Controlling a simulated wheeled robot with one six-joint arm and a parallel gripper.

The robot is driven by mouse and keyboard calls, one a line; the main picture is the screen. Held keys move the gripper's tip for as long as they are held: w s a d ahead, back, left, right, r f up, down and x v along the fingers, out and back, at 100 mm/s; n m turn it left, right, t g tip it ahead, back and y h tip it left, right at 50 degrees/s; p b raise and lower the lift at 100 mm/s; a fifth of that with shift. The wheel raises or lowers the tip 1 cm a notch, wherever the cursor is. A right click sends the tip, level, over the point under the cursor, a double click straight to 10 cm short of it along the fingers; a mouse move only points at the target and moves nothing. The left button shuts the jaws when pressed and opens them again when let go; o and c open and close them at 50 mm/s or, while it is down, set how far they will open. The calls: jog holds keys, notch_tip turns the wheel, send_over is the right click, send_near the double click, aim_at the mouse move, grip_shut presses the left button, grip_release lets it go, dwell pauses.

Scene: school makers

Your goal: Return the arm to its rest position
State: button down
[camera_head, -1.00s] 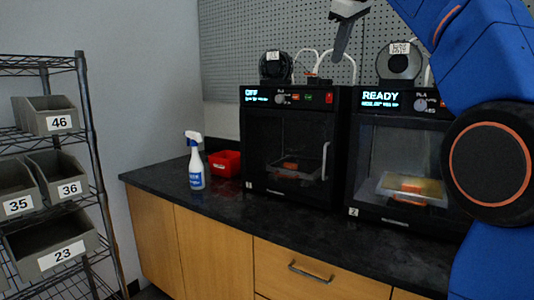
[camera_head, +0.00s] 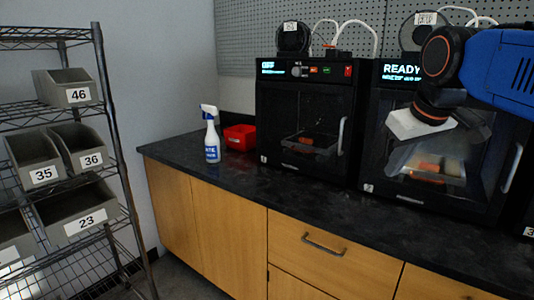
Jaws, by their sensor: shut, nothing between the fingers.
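My arm comes in from the right edge, with blue links and dark joints ringed in orange. My gripper (camera_head: 398,155) hangs from its end in front of the right printer, pointing down and a little left. Its pale grey body shows clearly, while its fingers blend with the printer's window. The fingers look shut and I see nothing held in them. The right printer (camera_head: 368,150) shows READY on its display, and orange and pale shapes show low behind its window, partly hidden by my arm.
The left printer (camera_head: 262,120) reads OFF. A spray bottle (camera_head: 211,140) and a red bin (camera_head: 239,137) stand on the dark counter (camera_head: 290,190). A wire rack (camera_head: 107,120) with numbered grey bins stands at left. The counter's front strip is clear.

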jog(key=s+f+m, duration=0.1)
jog(key=s+f, duration=0.4)
jog(key=f, duration=0.3)
jog(key=s+f+m, duration=0.1)
jog(key=s+f, duration=0.4)
jog(key=f, duration=0.4)
jog(key=s+d+f+m+g, duration=0.1)
jog(key=s+f, duration=0.4)
jog(key=f, duration=0.3)
jog(key=shift+s+f, duration=0.3)
